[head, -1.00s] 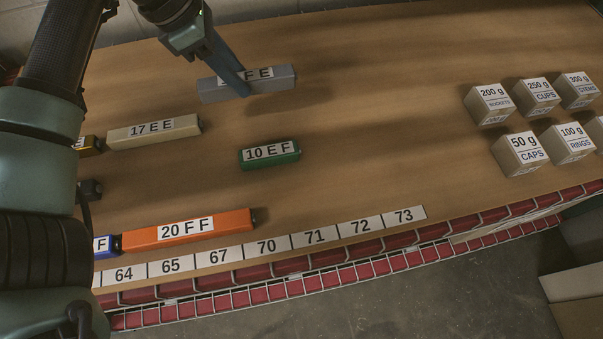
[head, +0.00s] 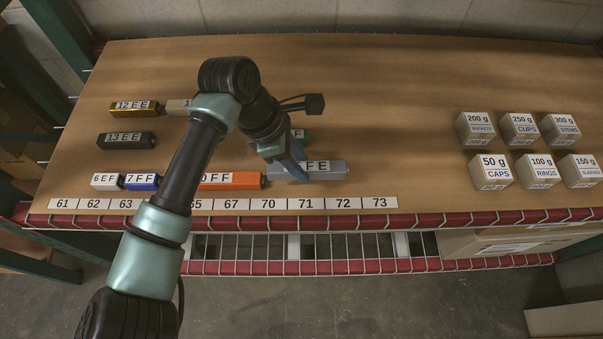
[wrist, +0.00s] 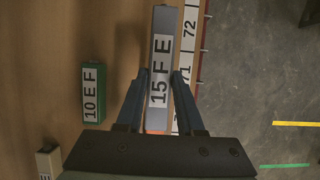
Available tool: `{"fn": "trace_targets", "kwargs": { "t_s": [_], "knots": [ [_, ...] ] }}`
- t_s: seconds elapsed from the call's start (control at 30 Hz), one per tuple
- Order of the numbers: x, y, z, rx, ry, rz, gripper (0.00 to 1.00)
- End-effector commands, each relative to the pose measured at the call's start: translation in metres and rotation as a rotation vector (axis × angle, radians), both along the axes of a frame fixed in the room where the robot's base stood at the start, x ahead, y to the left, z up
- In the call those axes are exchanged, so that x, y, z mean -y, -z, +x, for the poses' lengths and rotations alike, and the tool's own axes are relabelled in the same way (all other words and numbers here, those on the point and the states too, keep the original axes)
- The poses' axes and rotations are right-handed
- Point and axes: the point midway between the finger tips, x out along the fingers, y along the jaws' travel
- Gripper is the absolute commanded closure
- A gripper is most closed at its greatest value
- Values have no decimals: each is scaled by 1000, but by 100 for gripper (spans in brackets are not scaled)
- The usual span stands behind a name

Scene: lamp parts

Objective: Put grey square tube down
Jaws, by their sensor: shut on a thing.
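The grey square tube (head: 326,169) lies level near the front of the table, just behind the number strip around 70 to 72. Its label ends in "FE" in the head view. In the wrist view the tube (wrist: 161,45) reads "15 F E" and lies between the two blue fingers. My gripper (head: 293,172) is shut on the tube (wrist: 160,82). The tube's left end is close to the right end of the orange tube (head: 232,180). I cannot tell whether the grey tube touches the table.
The green tube (wrist: 93,95) lies behind the grey tube, mostly hidden by my arm in the head view. The number strip (head: 343,203) runs along the front edge. Several labelled boxes (head: 493,171) stand at the right. The table between is clear.

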Motion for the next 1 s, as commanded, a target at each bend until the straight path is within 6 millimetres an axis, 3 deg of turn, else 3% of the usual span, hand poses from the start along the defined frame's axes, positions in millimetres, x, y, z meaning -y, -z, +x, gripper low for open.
{"fn": "trace_targets", "kwargs": {
  "t_s": [0.33,0.7,0.73,0.87,1.0],
  "knots": [
    [1,39,0,-1,0,-1,100],
    [0,44,0,1,1,1,100],
    [0,44,0,1,1,1,60],
    [0,43,0,0,1,1,36],
    [0,43,0,0,1,1,33]
  ]
}}
